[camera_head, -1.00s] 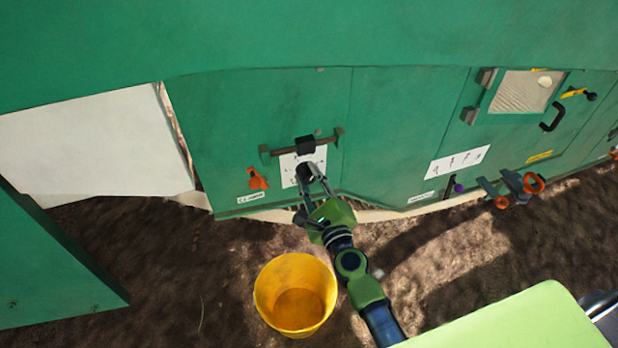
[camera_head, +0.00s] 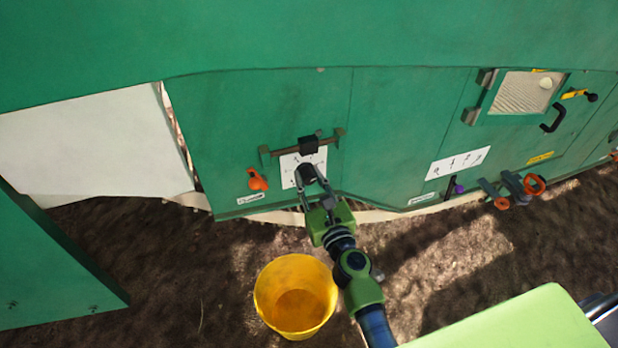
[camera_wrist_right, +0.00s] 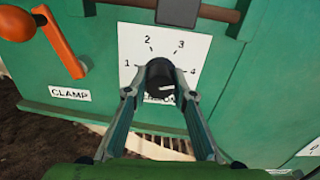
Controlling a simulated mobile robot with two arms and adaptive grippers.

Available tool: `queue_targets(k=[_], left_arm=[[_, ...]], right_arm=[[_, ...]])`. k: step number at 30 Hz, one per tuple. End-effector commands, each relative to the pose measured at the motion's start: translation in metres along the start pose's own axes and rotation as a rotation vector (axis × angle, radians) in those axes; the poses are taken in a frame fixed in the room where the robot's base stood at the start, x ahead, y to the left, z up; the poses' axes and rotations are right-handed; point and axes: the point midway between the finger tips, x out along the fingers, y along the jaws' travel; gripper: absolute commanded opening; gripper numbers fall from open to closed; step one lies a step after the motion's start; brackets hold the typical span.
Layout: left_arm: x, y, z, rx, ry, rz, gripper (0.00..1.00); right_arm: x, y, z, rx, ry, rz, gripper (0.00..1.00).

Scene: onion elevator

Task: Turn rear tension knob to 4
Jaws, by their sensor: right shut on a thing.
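The tension knob is a black round knob (camera_wrist_right: 160,78) on a white dial plate (camera_wrist_right: 134,42) marked 1 to 4, on the green machine wall. In the right wrist view a pale mark on the knob points to the right, roughly toward the 4. My right gripper (camera_wrist_right: 159,94) is shut on the knob, one finger on each side. In the head view the right gripper (camera_head: 309,176) reaches the dial plate (camera_head: 290,163) from below and largely covers the knob. The label under the knob is partly hidden. My left gripper is not in view.
An orange clamp lever (camera_head: 257,180) sits left of the dial. A bar with a black block (camera_head: 308,145) runs just above it. A yellow bucket (camera_head: 296,295) stands on the soil below. Another white scale plate (camera_head: 458,162) and a purple knob (camera_head: 459,189) are to the right.

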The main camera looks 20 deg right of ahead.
Motion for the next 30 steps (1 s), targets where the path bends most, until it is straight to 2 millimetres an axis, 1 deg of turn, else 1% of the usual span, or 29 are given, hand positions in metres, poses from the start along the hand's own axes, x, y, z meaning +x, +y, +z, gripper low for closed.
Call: queue_targets(k=[17, 18, 19, 30], left_arm=[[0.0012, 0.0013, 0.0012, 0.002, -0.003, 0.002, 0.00], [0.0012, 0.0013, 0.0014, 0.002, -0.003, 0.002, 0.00], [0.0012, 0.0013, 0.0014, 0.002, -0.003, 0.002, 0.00], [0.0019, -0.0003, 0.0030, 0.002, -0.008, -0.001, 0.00]], right_arm=[[-0.0002, -0.0003, -0.0013, 0.029, 0.002, -0.001, 0.03], [-0.0002, -0.0003, -0.0014, 0.029, 0.002, -0.001, 0.34], [-0.0002, -0.0003, -0.0013, 0.028, 0.002, -0.001, 0.41], [-0.0001, 0.0000, -0.0005, 0.028, 0.001, 0.000, 0.41]])
